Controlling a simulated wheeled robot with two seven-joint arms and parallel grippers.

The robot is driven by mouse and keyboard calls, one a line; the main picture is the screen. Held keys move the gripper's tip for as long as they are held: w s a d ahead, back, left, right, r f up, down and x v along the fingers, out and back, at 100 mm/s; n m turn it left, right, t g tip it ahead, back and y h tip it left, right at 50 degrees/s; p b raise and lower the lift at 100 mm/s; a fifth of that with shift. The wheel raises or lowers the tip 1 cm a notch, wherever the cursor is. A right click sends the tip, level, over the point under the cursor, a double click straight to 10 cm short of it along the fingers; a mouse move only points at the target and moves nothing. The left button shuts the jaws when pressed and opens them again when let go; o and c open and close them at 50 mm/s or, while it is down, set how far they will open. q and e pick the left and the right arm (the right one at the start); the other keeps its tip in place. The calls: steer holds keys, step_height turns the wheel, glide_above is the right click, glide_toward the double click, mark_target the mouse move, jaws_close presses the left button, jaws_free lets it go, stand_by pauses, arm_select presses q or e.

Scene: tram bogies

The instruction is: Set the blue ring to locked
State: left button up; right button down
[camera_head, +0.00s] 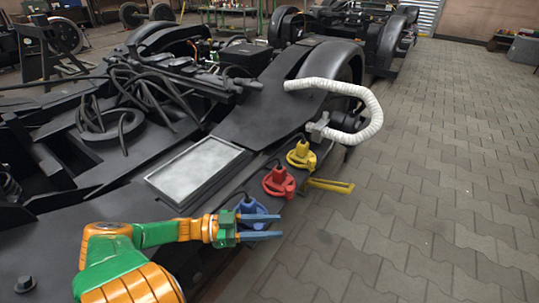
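The blue ring (250,206) sits on a connector at the near right edge of the dark bogie frame, with a black cable rising from it. My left gripper (280,226) comes in from the left and lies over the near side of the blue ring, hiding part of it. Its two grey-blue fingers point right and are spread apart. I cannot tell whether they touch the ring or are above it. The ring's lock marking is not readable. My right gripper is not in view.
A red connector ring (279,182) and a yellow one (301,156) stand in a row beyond the blue one. A yellow handle (330,186) sticks out right. A white corrugated hose (370,110) arches behind. A grey panel (198,170) lies left. Paved floor (430,190) is clear on the right.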

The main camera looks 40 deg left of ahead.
arm_select(q)
steer(key=s+d+r+p, duration=0.9)
steer(key=r+p, duration=0.4)
steer(key=p, duration=0.2)
steer(key=shift+s, duration=0.85)
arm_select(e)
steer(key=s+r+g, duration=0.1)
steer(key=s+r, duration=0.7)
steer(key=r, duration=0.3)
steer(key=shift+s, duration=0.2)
